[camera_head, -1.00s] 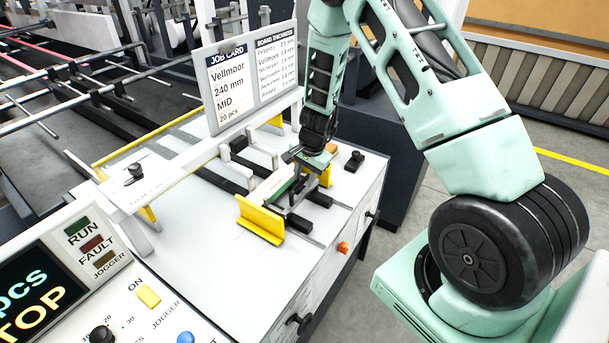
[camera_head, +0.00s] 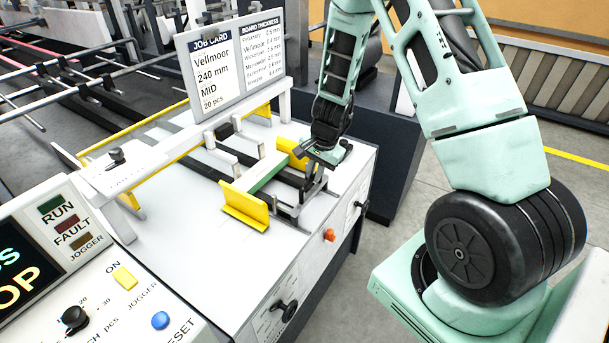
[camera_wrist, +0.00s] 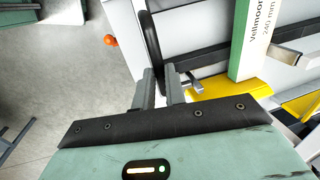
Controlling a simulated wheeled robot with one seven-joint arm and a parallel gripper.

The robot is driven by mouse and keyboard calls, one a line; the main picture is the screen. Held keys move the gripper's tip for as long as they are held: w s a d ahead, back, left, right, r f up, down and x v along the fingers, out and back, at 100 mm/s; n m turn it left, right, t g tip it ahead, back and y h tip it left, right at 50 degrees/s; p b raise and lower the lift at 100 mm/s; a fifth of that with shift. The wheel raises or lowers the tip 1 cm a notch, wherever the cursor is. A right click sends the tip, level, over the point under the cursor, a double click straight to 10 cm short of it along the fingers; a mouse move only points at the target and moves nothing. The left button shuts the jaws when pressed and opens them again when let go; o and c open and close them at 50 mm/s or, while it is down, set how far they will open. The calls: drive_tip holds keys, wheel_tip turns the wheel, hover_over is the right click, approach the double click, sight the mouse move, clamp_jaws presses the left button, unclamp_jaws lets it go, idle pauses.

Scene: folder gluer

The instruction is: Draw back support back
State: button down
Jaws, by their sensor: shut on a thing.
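My gripper (camera_head: 318,163) is shut on the upper part of the back support (camera_head: 314,190), a grey metal bracket on a dark rail at the right of the machine bed. Its grey fingers (camera_wrist: 161,84) show in the wrist view, and the exact grip is mostly hidden. A green and white carton piece (camera_head: 266,171) lies left of the support, between two yellow guides; a gap shows between it and the support. The carton's label (camera_wrist: 264,22) shows in the wrist view.
The near yellow guide (camera_head: 245,205) stands in front of the carton. A job card board (camera_head: 233,65) stands behind the bed. An orange knob (camera_head: 329,235) sits on the front side. The control panel (camera_head: 95,260) is at lower left. Bare floor lies right.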

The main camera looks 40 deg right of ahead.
drive_tip(key=shift+s+d+b, duration=0.35)
drive_tip(key=shift+s+b, duration=0.1)
drive_tip(key=shift+s, duration=0.45)
drive_tip(key=shift+s+d+b, duration=0.35)
drive_tip(key=shift+s+b, duration=0.05)
drive_tip(key=shift+s, duration=0.5)
drive_tip(key=c, duration=1.5)
unclamp_jaws()
drive_tip(key=shift+s, duration=0.1)
drive_tip(key=shift+o, duration=0.2)
drive_tip(key=shift+r, duration=0.1)
drive_tip(key=s+d+r+p, duration=0.1)
drive_tip(key=s+r+p, duration=0.1)
drive_tip(key=r, duration=1.5)
drive_tip(key=shift+s, duration=0.55)
drive_tip(key=shift+d, duration=0.1)
